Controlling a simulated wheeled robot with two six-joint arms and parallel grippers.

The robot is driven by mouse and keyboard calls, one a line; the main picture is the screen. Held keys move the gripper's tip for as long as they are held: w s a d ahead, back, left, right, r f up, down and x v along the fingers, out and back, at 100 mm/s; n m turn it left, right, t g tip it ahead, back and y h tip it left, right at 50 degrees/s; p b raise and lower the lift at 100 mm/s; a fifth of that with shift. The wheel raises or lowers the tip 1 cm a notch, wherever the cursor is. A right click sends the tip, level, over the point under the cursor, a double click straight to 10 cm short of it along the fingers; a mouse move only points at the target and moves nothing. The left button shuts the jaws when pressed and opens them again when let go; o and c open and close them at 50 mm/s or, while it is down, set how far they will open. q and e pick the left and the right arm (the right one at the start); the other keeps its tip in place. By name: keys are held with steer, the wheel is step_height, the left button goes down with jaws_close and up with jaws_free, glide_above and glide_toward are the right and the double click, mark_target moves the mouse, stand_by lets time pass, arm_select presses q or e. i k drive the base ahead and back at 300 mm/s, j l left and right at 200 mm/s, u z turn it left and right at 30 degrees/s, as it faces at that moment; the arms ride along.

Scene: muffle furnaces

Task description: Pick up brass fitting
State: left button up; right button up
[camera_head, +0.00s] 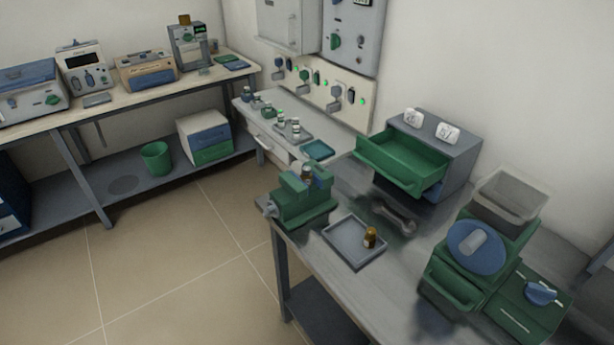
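A small brown-and-gold cylindrical piece (370,238), which looks like the brass fitting, stands upright in the right part of a shallow grey tray (345,262) on the grey workbench. Another small brownish piece (306,172) is at the green vise (303,203), at the bench's left corner; I cannot tell whether it is a second fitting or whether the jaws hold it. Neither of my grippers is in view.
A wrench (393,219) lies behind the tray. A grey cabinet with an open green drawer (402,166) stands at the back. A green machine with a blue disc (476,243) fills the right. The bench (385,290) is bare between tray and machine.

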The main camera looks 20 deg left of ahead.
mark_target(308, 179)
steer(key=k+l+z, duration=0.1)
steer(key=l, duration=0.3)
steer(key=k+l+z, duration=0.1)
steer(key=l, duration=0.3)
steer(key=k+l+z, duration=0.1)
steer(key=l, duration=0.35)
steer(key=k+l, duration=0.15)
steer(key=l, duration=0.25)
steer(key=z, duration=0.05)
